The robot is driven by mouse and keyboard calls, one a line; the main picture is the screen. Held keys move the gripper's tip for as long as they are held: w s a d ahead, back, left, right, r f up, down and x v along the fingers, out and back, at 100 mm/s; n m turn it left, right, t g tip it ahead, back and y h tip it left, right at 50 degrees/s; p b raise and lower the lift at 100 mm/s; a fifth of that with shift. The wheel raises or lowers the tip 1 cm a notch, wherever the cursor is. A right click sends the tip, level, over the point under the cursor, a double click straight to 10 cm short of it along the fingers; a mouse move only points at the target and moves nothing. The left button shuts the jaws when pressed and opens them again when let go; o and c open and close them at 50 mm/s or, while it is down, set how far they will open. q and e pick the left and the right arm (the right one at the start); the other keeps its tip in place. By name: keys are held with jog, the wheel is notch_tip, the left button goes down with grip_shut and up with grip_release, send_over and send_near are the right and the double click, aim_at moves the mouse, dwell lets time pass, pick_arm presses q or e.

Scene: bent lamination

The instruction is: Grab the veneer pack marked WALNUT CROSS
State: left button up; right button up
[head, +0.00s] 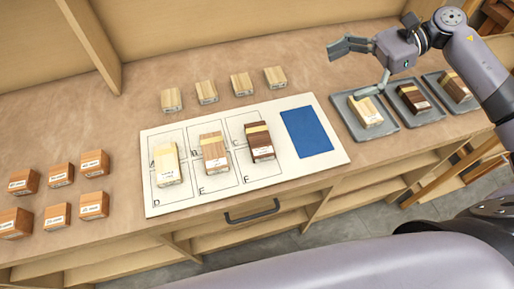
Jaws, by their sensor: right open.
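Three veneer packs lie on grey trays at the right: a pale one (366,112), a dark brown one with a light band (412,98) and a brown one (455,87). Three more lie on the white board: a pale pack (167,164), a tan pack (214,152) and a dark brown pack with a light band (260,141). Their labels are too small to read, so I cannot tell which says WALNUT CROSS. My right gripper (345,70) is open and empty, above the left tray, with its fingers pointing left. My left gripper is not in view.
The white board (290,178) has lettered cells and a blue rectangle (306,132). Several light wood blocks (207,92) stand behind it. Several reddish-brown labelled blocks (60,174) stand at the left. The left tray (372,133) sits near the bench's front edge. Bare bench lies at back left.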

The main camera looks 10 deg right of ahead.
notch_tip(320, 180, down, 12)
jog(key=b, duration=1.1)
jog(key=shift+a+f, duration=0.1)
jog(key=shift+f, duration=0.15)
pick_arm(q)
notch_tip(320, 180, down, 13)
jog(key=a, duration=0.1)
pick_arm(e)
jog(key=shift+a+f, duration=0.1)
jog(key=p, duration=0.4)
send_near(261, 138)
jog(key=x, duration=0.3)
jog(key=shift+s+a+f, duration=0.15)
jog(key=shift+a+f, duration=0.1)
jog(key=shift+a, duration=0.05)
jog(key=x, duration=0.1)
jog(key=p+x, duration=0.1)
jog(key=x, duration=0.1)
jog(key=p+x, duration=0.1)
jog(key=x, duration=0.1)
jog(key=shift+a+r, duration=0.1)
jog(key=shift+r, duration=0.2)
jog(key=shift+a+f, duration=0.15)
jog(key=shift+f, duration=0.05)
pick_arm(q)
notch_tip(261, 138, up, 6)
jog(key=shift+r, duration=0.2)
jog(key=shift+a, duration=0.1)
pick_arm(e)
jog(key=shift+c, duration=0.4)
